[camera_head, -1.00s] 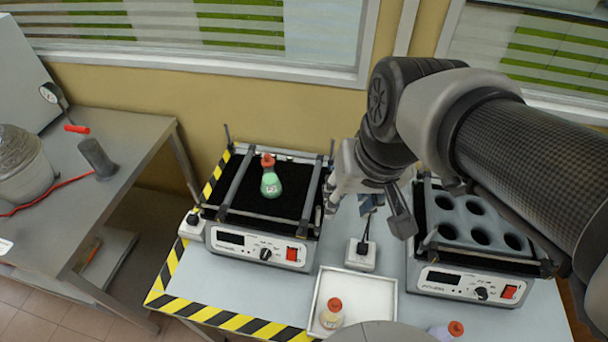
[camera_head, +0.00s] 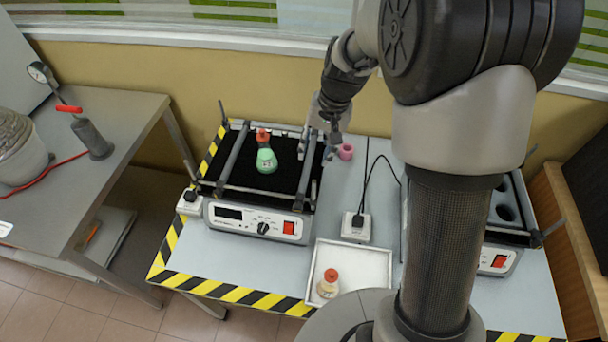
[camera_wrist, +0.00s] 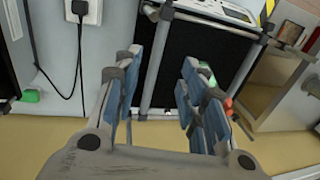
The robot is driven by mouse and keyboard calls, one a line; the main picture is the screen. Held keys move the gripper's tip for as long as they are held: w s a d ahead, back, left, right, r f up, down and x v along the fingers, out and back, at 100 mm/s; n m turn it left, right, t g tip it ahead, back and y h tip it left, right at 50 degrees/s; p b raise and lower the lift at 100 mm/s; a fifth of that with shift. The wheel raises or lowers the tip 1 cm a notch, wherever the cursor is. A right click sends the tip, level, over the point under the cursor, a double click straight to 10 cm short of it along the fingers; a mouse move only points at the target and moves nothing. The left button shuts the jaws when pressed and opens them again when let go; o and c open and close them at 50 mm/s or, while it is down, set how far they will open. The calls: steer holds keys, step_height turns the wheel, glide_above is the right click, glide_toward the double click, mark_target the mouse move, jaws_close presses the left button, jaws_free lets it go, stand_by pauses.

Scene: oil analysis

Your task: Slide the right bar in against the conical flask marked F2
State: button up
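The conical flask (camera_head: 266,160) is green with a red cap and a small label I cannot read clearly. It stands on the black mat of the left shaker (camera_head: 254,222), between two grey bars. The right bar (camera_head: 304,180) is to its right, with a gap; the left bar (camera_head: 229,162) is on its other side. My gripper (camera_head: 327,150) is at the right bar's back end. In the wrist view, my gripper (camera_wrist: 160,110) is open, with blue-padded fingers; the right bar (camera_wrist: 158,62) shows between and beyond them. The flask (camera_wrist: 208,72) is partly hidden by a finger.
A power socket (camera_head: 356,227) with black cables and a white tray (camera_head: 376,262) holding a red-capped bottle (camera_head: 328,285) are right of the shaker. A small pink object (camera_head: 346,152) stands near the wall. A second shaker (camera_head: 500,257) is partly behind my arm.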

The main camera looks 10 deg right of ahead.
mark_target(304, 182)
steer(key=f+b, duration=0.1)
steer(key=f, duration=0.3)
steer(key=a+f+b, duration=0.1)
steer(key=f, duration=0.4)
steer(key=w+a+f+b, duration=0.1)
steer(key=f, duration=0.3)
steer(key=shift+a+f, duration=0.25)
steer(key=shift+f, duration=0.05)
jaws_close()
